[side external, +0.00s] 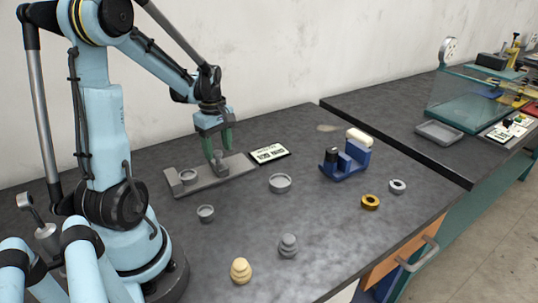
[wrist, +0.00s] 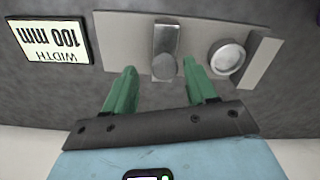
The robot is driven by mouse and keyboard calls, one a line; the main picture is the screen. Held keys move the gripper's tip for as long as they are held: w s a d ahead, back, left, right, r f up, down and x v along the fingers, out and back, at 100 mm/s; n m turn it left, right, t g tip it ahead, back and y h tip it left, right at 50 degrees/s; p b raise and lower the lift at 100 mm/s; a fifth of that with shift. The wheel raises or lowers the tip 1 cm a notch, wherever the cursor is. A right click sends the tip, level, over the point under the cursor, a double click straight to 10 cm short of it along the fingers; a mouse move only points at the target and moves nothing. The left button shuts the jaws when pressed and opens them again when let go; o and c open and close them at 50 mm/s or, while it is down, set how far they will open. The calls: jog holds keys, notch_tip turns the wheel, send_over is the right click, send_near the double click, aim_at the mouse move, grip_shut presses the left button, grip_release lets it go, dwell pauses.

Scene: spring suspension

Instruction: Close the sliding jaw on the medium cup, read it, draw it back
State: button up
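The grey gauge base (side external: 238,164) lies on the bench, and the sliding jaw (side external: 218,165) stands upright on it. A grey cup (side external: 188,176), apparently the medium one by size, sits on the base to the left of the jaw. In the wrist view the cup (wrist: 228,57) lies between the sliding jaw (wrist: 166,40) and the fixed end jaw (wrist: 263,62), with a gap to the sliding jaw. My gripper (side external: 219,153) is open, its green fingers straddling the sliding jaw with space on both sides. The display (wrist: 52,42) reads WIDTH 100 mm, upside down.
A smaller cup (side external: 205,213) and a larger cup (side external: 280,183) stand on the bench in front.

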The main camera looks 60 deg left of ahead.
aim_at(218, 151)
jog(key=shift+r, duration=0.1)
notch_tip(218, 151, up, 12)
dwell(0.8)
jog(key=w+d+f+m+t, duration=0.1)
jog(key=d+f+m+t, duration=0.1)
jog(key=d+m, duration=0.8)
jog(key=w+d+f+m+t, duration=0.2)
jog(key=d+m+t, duration=0.3)
jog(key=d+m, duration=0.6)
jog(key=d, duration=0.3)
jog(key=shift+d, duration=0.2)
